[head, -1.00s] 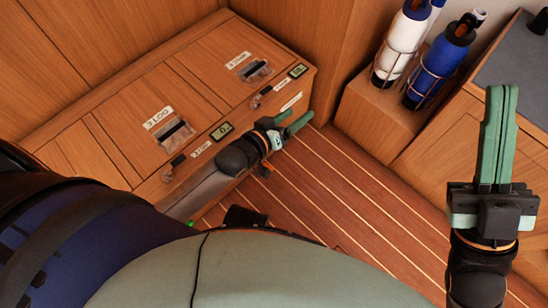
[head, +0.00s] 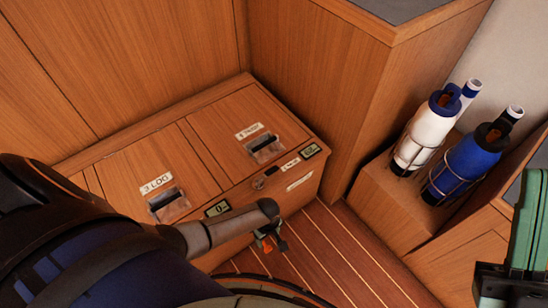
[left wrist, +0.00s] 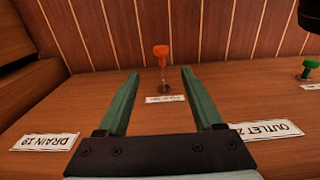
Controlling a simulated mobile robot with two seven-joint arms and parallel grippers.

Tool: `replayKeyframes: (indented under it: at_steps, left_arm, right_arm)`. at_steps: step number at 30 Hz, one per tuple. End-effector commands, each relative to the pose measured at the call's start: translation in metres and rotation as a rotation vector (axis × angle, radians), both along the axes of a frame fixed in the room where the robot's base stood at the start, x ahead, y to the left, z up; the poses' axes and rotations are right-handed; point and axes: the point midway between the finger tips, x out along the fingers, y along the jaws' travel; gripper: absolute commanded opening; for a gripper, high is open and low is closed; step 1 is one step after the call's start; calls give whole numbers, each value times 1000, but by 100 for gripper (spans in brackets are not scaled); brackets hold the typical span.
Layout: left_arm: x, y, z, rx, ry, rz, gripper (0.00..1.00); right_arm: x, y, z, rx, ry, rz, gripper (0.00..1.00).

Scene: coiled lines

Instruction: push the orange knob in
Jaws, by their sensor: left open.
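The orange knob (left wrist: 161,52) stands out on a thin clear stem from the wooden panel in the left wrist view. A small label lies by its base. My left gripper (left wrist: 157,100) is open, its two green fingers on either side of the line to the knob. The knob is beyond the fingertips and appears untouched. In the head view my left gripper (head: 276,243) is small and partly hidden by its own arm, low by the locker's front. I cannot clearly separate the knob there. My right gripper (head: 528,225) is cut off at the right edge, its fingers seemingly together.
A green knob (left wrist: 308,66) is at the right, with DRAIN (left wrist: 45,141) and OUTLET (left wrist: 265,131) labels nearer. The wooden locker (head: 130,160) has lidded tops and small displays. A white bottle (head: 428,138) and a blue bottle (head: 464,168) stand at right. Striped floor (head: 335,250) is open.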

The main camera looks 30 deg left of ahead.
Motion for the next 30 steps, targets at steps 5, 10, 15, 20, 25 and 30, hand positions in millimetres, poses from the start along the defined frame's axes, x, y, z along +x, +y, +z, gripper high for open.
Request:
replayKeyframes:
  at_steps: [5, 10, 15, 20, 25, 30]
  left_arm:
    - [-1, 0, -26, 0, 1, 0, 68]
    - [0, 0, -57, 1, 0, -1, 68]
    - [0, 0, -86, 0, 0, -1, 68]
    - [0, 0, -107, 1, 0, -2, 68]
    - [0, 0, -120, -1, -2, -1, 68]
    - [0, 0, -123, 0, -1, -1, 68]
  right_arm:
    - [-3, 2, -16, 10, -10, 20, 0]
    - [-3, 3, -39, 28, 4, 45, 0]
    - [-2, 6, -63, 46, 24, 70, 0]
    - [-1, 7, -82, 52, 42, 81, 0]
    - [-1, 9, -93, 34, 42, 75, 0]
    - [-1, 10, -97, 28, 43, 73, 0]
